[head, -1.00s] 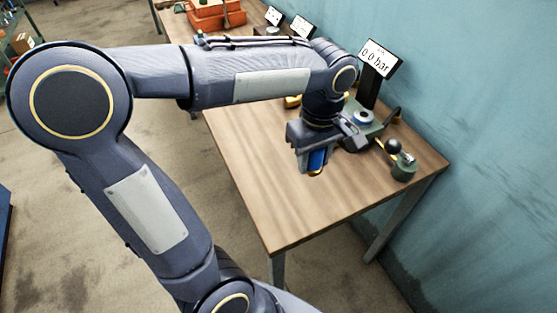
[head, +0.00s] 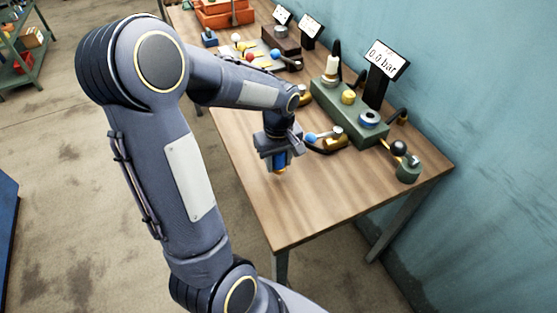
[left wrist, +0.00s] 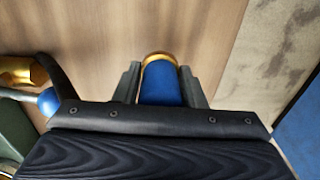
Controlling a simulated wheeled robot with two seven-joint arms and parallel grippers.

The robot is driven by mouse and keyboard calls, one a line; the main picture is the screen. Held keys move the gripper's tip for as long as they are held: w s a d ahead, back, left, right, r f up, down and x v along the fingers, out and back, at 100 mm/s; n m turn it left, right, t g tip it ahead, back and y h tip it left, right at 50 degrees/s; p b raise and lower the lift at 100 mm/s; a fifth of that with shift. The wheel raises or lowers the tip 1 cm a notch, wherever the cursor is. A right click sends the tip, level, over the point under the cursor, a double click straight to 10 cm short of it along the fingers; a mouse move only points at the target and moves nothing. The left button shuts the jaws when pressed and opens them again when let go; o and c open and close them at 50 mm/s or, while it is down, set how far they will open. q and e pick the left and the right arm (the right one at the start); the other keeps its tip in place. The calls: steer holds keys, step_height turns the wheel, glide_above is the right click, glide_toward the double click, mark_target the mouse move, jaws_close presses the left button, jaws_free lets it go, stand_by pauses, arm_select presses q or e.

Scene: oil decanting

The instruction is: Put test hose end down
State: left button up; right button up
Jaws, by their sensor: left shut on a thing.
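My left gripper (head: 279,158) is shut on the test hose end, a blue cylinder (head: 278,163) with a brass tip pointing down. In the left wrist view the blue hose end (left wrist: 161,84) sits between the two fingers of the gripper (left wrist: 162,88). The hose end is over the wooden table (head: 330,200), near its left edge. I cannot tell whether the tip touches the wood. A black hose (head: 318,151) curves from near the gripper to a brass fitting (head: 335,143). My right gripper is not in view.
A green block (head: 342,113) with a gauge display (head: 385,61) reading 0.0 bar stands right of the gripper. A blue-knobbed lever (head: 311,138) is close beside it. A green stand with a black ball (head: 408,172) is at the right. The front table area is clear.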

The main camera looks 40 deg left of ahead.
arm_select(q)
steer(key=shift+f, duration=0.25)
steer(key=shift+f+b, duration=0.5)
steer(key=o, duration=1.3)
